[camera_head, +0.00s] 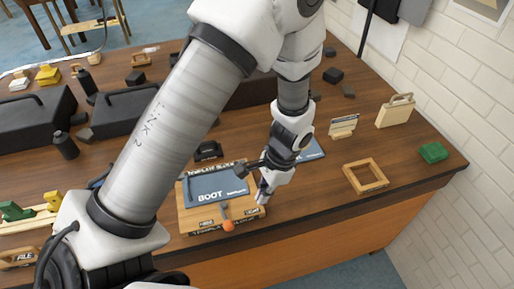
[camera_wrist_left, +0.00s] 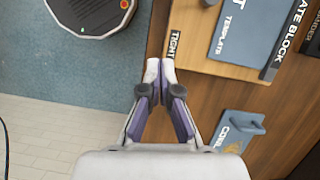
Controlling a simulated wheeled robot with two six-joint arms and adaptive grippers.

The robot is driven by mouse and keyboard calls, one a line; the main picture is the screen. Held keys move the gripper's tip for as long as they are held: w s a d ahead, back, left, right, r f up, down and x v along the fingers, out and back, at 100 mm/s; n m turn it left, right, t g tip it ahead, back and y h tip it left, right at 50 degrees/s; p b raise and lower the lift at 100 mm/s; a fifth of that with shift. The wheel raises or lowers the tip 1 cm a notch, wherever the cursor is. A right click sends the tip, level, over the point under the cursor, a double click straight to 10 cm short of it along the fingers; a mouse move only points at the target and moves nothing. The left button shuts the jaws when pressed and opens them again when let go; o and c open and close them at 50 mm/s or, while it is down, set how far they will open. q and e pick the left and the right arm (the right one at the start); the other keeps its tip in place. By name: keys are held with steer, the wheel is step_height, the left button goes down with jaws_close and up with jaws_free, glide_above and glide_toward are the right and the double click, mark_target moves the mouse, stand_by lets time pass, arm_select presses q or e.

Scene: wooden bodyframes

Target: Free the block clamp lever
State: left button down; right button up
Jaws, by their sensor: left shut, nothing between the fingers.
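The wooden clamp board (camera_head: 190,219) lies near the table's front edge, with a blue template plate (camera_head: 215,188) marked "BOOT" on it. A lever with an orange knob (camera_head: 228,226) sits at the board's front side; I cannot tell its exact setting. My left gripper (camera_head: 262,196) is shut and empty at the board's right end. In the left wrist view, the closed fingertips (camera_wrist_left: 160,66) are beside the board's edge label "TIGHT" (camera_wrist_left: 175,46); whether they touch it is unclear. The orange knob is not visible there. My right gripper is not in view.
A blue piece (camera_wrist_left: 236,130) with a handle lies beside the board. An empty wooden frame (camera_head: 364,178) and a green block (camera_head: 433,152) are to the right. Black cases (camera_head: 125,118) stand to the left. Clear tabletop lies between board and frame.

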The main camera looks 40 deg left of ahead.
arm_select(q)
steer(key=shift+s+r+b, duration=0.1)
steer(key=shift+r+b, duration=0.25)
steer(key=shift+r, duration=2.4)
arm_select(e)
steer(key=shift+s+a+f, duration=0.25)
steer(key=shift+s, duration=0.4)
